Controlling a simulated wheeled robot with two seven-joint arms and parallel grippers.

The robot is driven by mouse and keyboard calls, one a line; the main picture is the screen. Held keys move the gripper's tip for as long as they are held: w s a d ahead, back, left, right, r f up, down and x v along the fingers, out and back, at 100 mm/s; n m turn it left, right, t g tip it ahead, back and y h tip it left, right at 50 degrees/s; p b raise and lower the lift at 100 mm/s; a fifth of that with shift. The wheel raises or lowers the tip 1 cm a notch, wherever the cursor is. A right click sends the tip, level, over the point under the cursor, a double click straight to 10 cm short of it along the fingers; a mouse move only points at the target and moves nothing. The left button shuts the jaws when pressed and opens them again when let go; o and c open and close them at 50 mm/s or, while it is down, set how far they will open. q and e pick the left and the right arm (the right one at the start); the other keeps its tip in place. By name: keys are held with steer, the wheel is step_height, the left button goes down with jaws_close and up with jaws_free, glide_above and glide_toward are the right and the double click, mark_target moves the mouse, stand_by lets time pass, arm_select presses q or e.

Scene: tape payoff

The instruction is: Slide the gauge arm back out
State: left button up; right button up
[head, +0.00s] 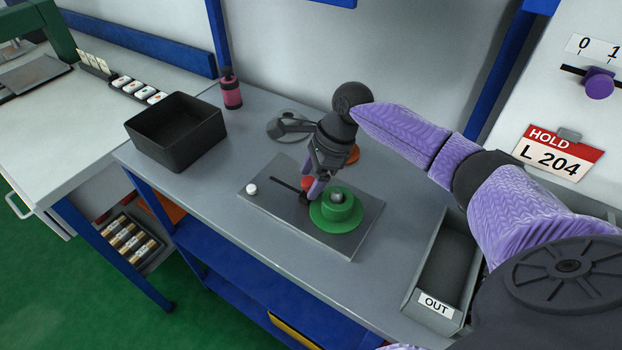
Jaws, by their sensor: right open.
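A grey payoff plate (266,205) lies on the bench with a dark straight slot in it and a white knob (251,189) at its left. A green flanged reel (335,209) sits on a metal spindle at the plate's right part. A small dark piece (304,199), seemingly the gauge arm, stands at the slot's right end, close beside the reel; my gripper partly hides it. My right gripper (313,187) is open and points down just above and beside this piece; I cannot tell whether it touches. A red-orange part shows behind its fingers. My left gripper is out of view.
A black open bin (176,131) and a pink-and-black bottle (231,91) stand at the left of the bench. A tray marked OUT (437,304) is at the right.

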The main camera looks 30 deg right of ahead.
jaws_close()
stand_by(0.3)
stand_by(1.1)
